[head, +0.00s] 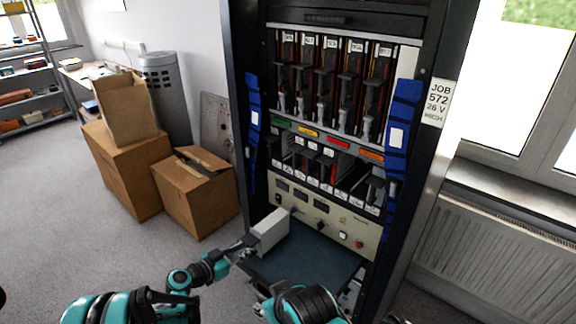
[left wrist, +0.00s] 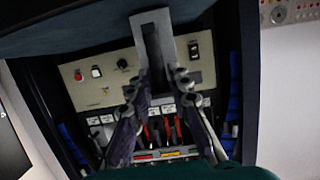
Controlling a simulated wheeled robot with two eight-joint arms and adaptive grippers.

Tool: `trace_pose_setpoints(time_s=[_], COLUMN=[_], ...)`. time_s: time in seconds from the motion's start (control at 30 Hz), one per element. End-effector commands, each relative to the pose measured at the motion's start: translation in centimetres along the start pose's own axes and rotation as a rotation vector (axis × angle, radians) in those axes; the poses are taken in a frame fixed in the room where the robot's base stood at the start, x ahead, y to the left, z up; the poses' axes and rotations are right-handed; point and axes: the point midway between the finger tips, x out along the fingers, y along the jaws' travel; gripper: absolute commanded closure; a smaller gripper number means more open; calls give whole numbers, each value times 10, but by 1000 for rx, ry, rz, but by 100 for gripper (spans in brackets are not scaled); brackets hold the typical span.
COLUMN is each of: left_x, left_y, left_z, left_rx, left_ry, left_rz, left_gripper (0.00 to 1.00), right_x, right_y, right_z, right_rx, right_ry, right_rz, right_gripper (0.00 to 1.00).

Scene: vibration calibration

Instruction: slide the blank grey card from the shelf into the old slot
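My left gripper (head: 243,249) is shut on the blank grey card (head: 271,232) and holds it upright by its near end, at the rack's front above the dark shelf (head: 310,262). In the left wrist view the card (left wrist: 170,35) reaches away between the fingers (left wrist: 160,105). The rack (head: 437,45) has an upper row of labelled cards (head: 325,85) and a lower row of shorter cards (head: 325,172). A dark gap shows toward the right of the lower row. I cannot tell which opening is the old slot.
A beige control panel (head: 330,222) with knobs and buttons lies just behind the card. Blue cable bundles (head: 402,120) run down both rack sides. Cardboard boxes (head: 197,190) stand on the floor at left. A radiator (head: 500,240) is at right.

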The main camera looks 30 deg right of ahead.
Motion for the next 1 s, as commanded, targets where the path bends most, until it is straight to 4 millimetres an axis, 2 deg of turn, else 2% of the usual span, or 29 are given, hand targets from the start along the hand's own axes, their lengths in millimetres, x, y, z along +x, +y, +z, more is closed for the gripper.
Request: trace_pose_setpoints(time_s=[0.37,1.0], left_x=[0,-10], left_y=[0,0], left_z=[-2,-40], left_rx=[0,0], left_ry=[1,1], left_rz=[0,0], left_gripper=[100,100], right_x=[-1,-19], right_y=[0,0], right_z=[0,-13], right_rx=[0,0], right_ry=[0,0], right_rz=[0,0], right_gripper=[60,60])
